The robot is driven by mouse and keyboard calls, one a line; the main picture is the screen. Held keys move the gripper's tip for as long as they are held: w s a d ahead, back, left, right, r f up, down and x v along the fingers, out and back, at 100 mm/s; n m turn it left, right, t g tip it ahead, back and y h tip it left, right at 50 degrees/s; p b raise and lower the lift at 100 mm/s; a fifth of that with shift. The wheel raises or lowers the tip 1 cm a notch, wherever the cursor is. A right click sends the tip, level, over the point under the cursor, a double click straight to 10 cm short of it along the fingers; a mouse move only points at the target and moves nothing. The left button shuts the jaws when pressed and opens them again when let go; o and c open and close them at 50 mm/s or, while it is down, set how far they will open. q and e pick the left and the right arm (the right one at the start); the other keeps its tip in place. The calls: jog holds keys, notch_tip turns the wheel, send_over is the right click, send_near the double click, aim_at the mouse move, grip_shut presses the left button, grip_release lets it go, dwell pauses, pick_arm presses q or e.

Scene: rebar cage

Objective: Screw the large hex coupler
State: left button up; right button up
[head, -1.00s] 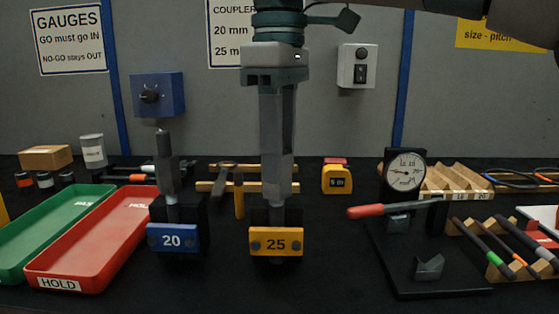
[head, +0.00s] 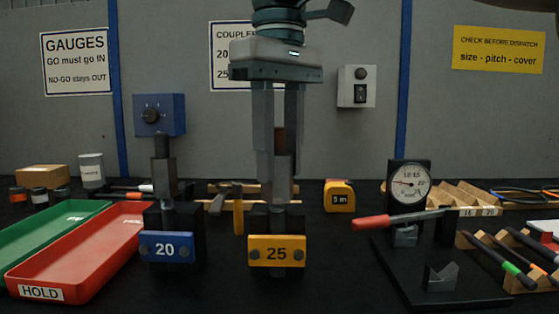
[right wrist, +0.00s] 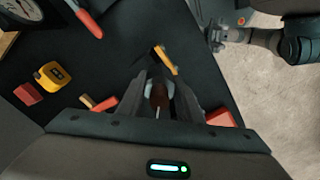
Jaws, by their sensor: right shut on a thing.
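The large hex coupler (head: 281,178) is grey and stands upright on the stand with the yellow "25" plate (head: 276,251). My right gripper (head: 278,165) comes straight down from above and is shut on the large hex coupler, its fingers hiding much of it. A brown rod end (head: 279,140) shows between the fingers; it also shows in the right wrist view (right wrist: 158,96). A smaller grey coupler (head: 163,178) with a dark bar in its top stands upright on the stand with the blue "20" plate (head: 170,246).
A red HOLD tray (head: 78,256) and a green tray (head: 35,240) lie at the left. A dial gauge (head: 409,183) and a red-handled lever (head: 372,222) stand at the right. A yellow tape measure (head: 339,196) sits behind.

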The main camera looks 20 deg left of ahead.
jog(key=o, duration=1)
jog(key=shift+o, duration=0.2)
jog(key=shift+r, duration=0.1)
